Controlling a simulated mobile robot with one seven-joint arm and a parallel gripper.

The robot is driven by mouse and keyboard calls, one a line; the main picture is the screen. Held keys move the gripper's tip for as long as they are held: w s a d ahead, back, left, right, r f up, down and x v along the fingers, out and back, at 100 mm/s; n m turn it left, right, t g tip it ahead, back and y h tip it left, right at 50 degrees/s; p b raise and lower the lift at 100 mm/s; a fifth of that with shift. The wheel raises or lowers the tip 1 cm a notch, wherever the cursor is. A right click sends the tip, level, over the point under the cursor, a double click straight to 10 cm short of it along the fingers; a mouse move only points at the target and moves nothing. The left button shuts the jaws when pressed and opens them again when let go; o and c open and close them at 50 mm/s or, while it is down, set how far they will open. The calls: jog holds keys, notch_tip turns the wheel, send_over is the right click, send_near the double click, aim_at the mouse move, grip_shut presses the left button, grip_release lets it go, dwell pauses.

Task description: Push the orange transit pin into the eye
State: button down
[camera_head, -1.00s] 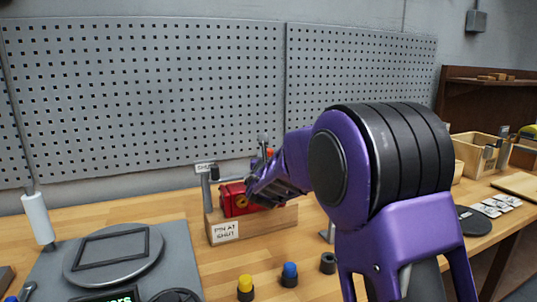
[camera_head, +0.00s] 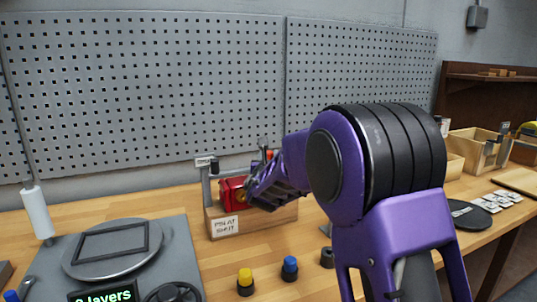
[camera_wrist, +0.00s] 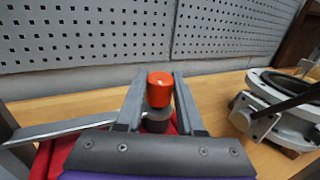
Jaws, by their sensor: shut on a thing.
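The orange transit pin (camera_wrist: 159,88) stands upright between the two fingers of my gripper (camera_wrist: 158,104) in the wrist view, with a grey collar around it just below its orange head. My gripper is shut on the pin. In the head view a bit of the orange head (camera_head: 269,154) shows above my gripper (camera_head: 258,192). The red valve actuator (camera_head: 232,189) sits on a wooden block (camera_head: 284,215) with a "PIN AT SHUT" label. My gripper is over its right part. The eye and the pin's lower end cannot be made out.
A silver bar (camera_wrist: 60,130) reaches toward the left finger in the wrist view. A grey flanged part (camera_wrist: 262,118) lies to the right. Yellow (camera_head: 245,279) and blue (camera_head: 290,267) knobs stand in front.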

jog(key=shift+f, duration=0.2)
jog(key=shift+c, duration=2.2)
grip_release()
jog(key=shift+s, duration=0.1)
jog(key=s, duration=1.7)
jog(key=shift+s+a, duration=0.15)
jog(key=shift+a, duration=0.05)
